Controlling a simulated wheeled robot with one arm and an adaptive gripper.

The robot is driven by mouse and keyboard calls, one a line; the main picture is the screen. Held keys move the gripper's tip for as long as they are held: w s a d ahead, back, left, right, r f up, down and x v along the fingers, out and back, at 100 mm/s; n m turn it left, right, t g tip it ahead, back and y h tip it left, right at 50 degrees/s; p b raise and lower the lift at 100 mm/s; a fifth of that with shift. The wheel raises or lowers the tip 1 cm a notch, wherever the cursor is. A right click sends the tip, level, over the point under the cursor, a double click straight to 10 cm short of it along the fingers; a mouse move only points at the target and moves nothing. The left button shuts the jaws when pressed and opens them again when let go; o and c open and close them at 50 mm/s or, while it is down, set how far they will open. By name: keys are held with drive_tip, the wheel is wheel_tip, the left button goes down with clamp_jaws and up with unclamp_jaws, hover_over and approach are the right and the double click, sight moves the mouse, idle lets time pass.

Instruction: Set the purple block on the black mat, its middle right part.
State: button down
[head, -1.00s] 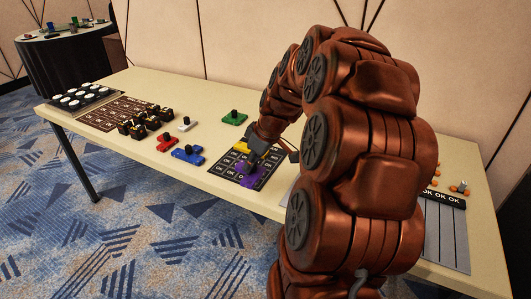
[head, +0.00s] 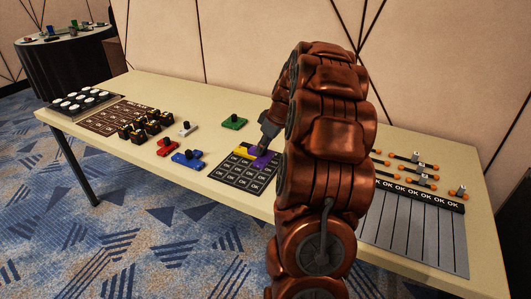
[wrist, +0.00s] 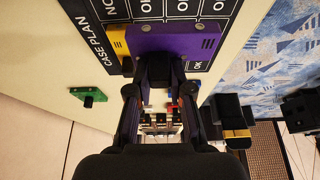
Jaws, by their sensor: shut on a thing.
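The purple block (head: 264,160) is over the back right part of the black mat (head: 238,180), beside the yellow block (head: 241,152). My gripper (head: 265,146) is shut on its raised knob from above. In the wrist view the purple block (wrist: 190,44) lies across several mat cells, close against the yellow block (wrist: 119,43), and the two fingers (wrist: 157,84) close around its dark knob. Whether the purple block touches the mat or hangs just above it I cannot tell. My arm hides the area right of the mat.
A green block (head: 234,122) stands behind the mat. Blue (head: 187,158), red (head: 167,144) and white (head: 186,129) pieces stand left of it. Black pieces (head: 146,124) sit on a brown mat further left. A grey board with OK labels (head: 411,232) is at right.

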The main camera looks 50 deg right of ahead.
sight(266, 153)
drive_tip(key=shift+w+d, duration=0.1)
drive_tip(key=shift+d, duration=0.05)
drive_tip(key=shift+w+d, duration=0.1)
drive_tip(key=shift+d, duration=0.05)
drive_tip(key=shift+f, duration=1.8)
drive_tip(key=shift+f, duration=0.1)
drive_tip(key=shift+f, duration=0.3)
drive_tip(key=shift+f+b, duration=0.2)
drive_tip(key=shift+b, duration=0.2)
drive_tip(key=c, duration=1.1)
unclamp_jaws()
drive_tip(key=shift+o, duration=0.2)
